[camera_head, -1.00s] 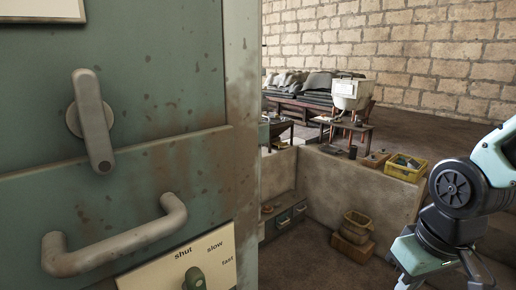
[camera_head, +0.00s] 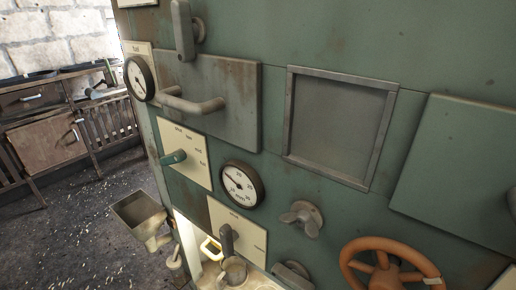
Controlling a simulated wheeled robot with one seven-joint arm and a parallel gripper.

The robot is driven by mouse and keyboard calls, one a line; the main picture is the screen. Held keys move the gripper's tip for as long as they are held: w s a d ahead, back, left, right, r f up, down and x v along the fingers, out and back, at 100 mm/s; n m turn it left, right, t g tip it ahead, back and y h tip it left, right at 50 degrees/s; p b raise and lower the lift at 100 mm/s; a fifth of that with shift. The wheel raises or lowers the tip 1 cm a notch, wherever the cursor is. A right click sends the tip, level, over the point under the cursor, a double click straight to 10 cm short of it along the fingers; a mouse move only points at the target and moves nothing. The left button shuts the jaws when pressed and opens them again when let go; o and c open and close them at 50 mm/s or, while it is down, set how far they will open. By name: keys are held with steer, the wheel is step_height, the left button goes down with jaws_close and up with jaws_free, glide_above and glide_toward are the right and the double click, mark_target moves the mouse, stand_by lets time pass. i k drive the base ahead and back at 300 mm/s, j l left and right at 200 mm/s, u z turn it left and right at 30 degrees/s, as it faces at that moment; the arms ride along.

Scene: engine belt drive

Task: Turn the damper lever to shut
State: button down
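A cream plate (camera_head: 198,166) with several small words carries a teal lever (camera_head: 172,158) that points left. A second cream plate (camera_head: 250,235), lower and to the right, carries a dark grey lever (camera_head: 226,240) that stands roughly upright. The words on both plates are too small to read surely, so I cannot tell which lever is the damper lever. My gripper is not in view.
The green panel holds a door handle (camera_head: 192,103), an upper grey lever (camera_head: 184,30), two round gauges (camera_head: 140,79) (camera_head: 241,184), a wing knob (camera_head: 301,218) and an orange handwheel (camera_head: 387,264). Floor (camera_head: 70,215) at left is largely open.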

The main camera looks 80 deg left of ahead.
mark_target(180, 156)
steer(key=u, duration=2.75)
steer(key=j+u, duration=0.25)
steer(key=j, duration=0.3)
